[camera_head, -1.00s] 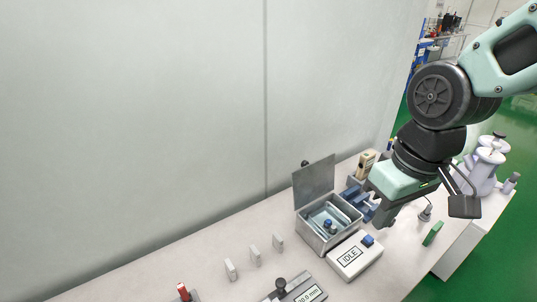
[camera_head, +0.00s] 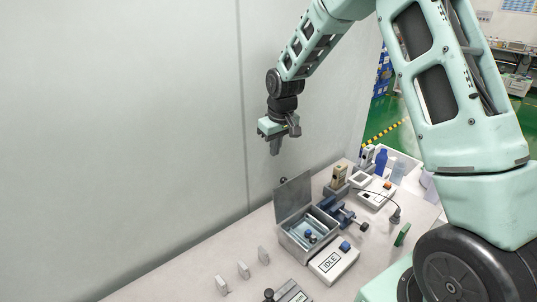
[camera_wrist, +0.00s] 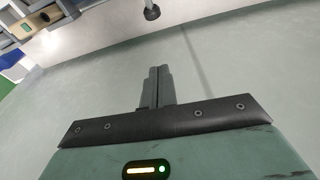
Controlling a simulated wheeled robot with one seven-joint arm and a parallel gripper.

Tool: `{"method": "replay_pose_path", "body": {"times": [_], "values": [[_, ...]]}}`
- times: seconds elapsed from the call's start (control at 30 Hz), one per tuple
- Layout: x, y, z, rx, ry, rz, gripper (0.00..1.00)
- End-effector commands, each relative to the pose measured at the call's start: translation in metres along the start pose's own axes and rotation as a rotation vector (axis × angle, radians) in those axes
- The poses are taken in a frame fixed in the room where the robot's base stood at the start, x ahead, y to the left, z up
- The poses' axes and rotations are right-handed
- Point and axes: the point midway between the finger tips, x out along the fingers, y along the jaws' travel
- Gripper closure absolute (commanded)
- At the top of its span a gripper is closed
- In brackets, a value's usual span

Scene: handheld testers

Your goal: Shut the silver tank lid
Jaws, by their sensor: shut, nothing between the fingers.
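The silver tank (camera_head: 303,234) stands on the bench in the head view. Its flat grey lid (camera_head: 294,195) is open and stands up at the tank's back left side. A dark round knob (camera_head: 283,180) shows at the lid's top edge. Inside the tank lies a tray with a blue-topped item. My gripper (camera_head: 275,152) hangs above and behind the lid, near the wall, apart from it and pointing down. Its fingers (camera_wrist: 155,72) are together and empty in the wrist view. A dark round knob (camera_wrist: 152,12) shows beyond them at the top.
A white box marked IDLE (camera_head: 333,262) stands at the tank's front right. A blue clamp-like device (camera_head: 338,211) is close on its right. Small white upright plates (camera_head: 243,270) stand to the left. The wall (camera_head: 150,130) is close behind my gripper.

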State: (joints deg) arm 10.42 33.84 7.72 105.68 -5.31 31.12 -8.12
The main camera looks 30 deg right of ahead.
Motion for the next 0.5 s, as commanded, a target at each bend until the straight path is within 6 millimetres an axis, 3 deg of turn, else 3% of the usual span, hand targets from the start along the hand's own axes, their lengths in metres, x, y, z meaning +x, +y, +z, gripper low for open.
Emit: {"method": "replay_pose_path", "body": {"times": [0.4,0.43,0.5], "values": [[0.082,-0.002,0.001,-0.001,-0.005,-0.002,1.00],[0.086,-0.002,0.002,-0.001,-0.005,-0.002,1.00],[0.075,-0.001,0.014,0.000,-0.002,-0.001,1.00]]}}
